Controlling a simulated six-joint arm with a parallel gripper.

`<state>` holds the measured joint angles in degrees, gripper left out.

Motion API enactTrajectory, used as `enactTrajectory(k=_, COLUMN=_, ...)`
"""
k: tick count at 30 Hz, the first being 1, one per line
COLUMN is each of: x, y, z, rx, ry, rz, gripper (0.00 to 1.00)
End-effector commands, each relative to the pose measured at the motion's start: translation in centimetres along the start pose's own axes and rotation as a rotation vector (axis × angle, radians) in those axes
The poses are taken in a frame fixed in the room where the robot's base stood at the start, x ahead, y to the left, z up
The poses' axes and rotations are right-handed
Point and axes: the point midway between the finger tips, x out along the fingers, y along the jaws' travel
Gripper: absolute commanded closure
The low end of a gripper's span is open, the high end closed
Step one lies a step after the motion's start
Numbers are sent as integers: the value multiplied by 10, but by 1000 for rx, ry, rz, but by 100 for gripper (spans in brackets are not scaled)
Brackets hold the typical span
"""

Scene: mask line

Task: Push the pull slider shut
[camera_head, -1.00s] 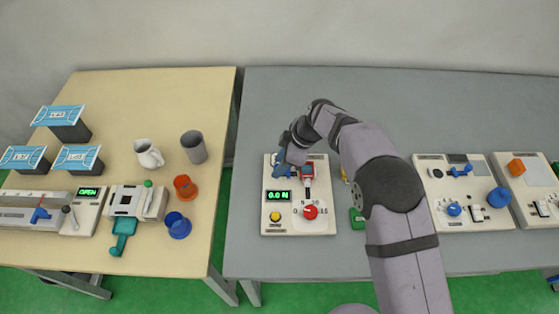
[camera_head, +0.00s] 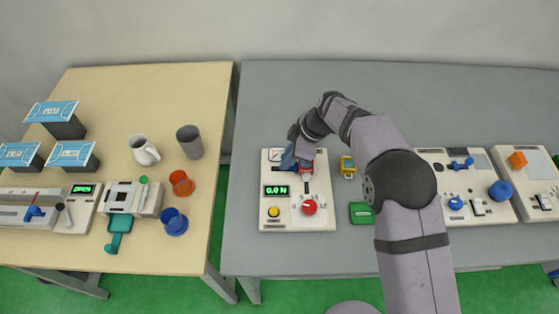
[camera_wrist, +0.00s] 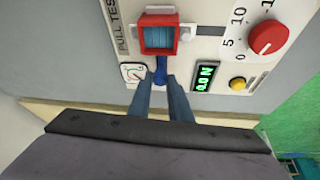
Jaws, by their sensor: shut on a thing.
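The pull slider is blue. Its handle (camera_wrist: 161,72) shows in the wrist view just below the red square frame (camera_wrist: 158,34), which has a blue piece inside it. My gripper (camera_wrist: 161,84) has its two blue-grey fingers around the handle and is shut on it. In the head view, my gripper (camera_head: 290,160) is over the upper part of the white pull-tester panel (camera_head: 271,172), just left of the red frame (camera_head: 306,168). My fingers and wrist hide most of the slider there. The green display (camera_head: 277,190) reads 0.0 N.
The panel also carries a red dial (camera_head: 309,208) and a yellow button (camera_head: 273,212). Another control panel (camera_head: 430,182) is farther right. Grey table is clear behind and left of the pull-tester.

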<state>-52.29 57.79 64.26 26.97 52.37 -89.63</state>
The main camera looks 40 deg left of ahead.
Motion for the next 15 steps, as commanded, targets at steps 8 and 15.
enactTrajectory(k=8, x=-3, y=2, z=6, rx=-2, ry=-6, rz=4, gripper=100)
enactTrajectory(k=15, x=-3, y=2, z=5, rx=-2, ry=-5, rz=3, gripper=64)
